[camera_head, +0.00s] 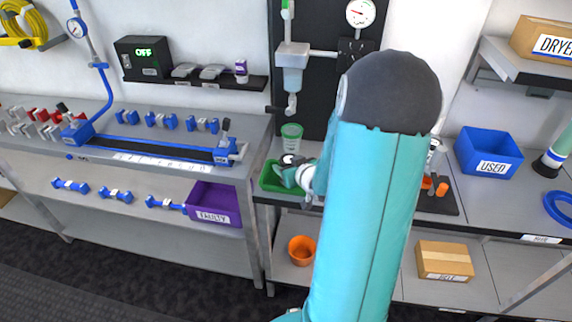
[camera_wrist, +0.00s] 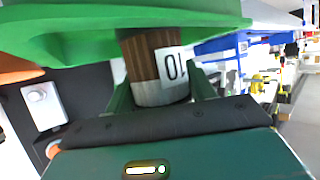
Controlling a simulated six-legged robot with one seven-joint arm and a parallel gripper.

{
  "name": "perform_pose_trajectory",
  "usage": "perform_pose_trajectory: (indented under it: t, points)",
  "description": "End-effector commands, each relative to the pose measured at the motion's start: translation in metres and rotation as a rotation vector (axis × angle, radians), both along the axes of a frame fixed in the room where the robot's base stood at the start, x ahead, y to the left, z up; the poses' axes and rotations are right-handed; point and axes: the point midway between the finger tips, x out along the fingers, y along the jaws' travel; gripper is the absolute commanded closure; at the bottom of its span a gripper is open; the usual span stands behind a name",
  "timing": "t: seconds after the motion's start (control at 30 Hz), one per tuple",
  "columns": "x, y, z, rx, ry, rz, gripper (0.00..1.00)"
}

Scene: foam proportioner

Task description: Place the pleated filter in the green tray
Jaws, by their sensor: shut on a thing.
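The pleated filter (camera_wrist: 142,62) is brown and ribbed, with a white label reading 10 and a pale end cap, in the wrist view. My gripper (camera_wrist: 160,92) is shut on it, with a dark green finger on each side. The green tray (camera_wrist: 60,30) fills the top of the wrist view, right at the filter's far end; I cannot tell whether they touch. In the head view the green tray (camera_head: 268,180) sits on the middle bench, with my gripper (camera_head: 291,172) over it. My arm hides the tray's right part.
A green-rimmed clear cup (camera_head: 291,136) stands just behind the tray. A purple bin (camera_head: 213,203) is on the left lower shelf, and a blue bin (camera_head: 487,154) on the right bench. An orange pot (camera_head: 302,250) and a cardboard box (camera_head: 444,260) sit below.

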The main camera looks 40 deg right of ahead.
Motion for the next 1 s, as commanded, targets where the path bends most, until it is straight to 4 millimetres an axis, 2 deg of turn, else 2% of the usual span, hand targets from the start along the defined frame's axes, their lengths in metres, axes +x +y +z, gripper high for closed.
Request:
perform_pose_trajectory:
  t: [0.33,0.37,0.47,1.0]
  points:
    - [-0.0025,-0.0019,-0.0037,0.000,0.000,-0.001,0.70]
    - [-0.0025,-0.0019,-0.0037,0.000,0.000,-0.001,0.42]
    - [-0.0021,-0.0017,-0.0033,0.000,0.000,-0.001,0.24]
    - [0.0023,0.0009,0.0028,-0.001,0.000,0.000,0.24]
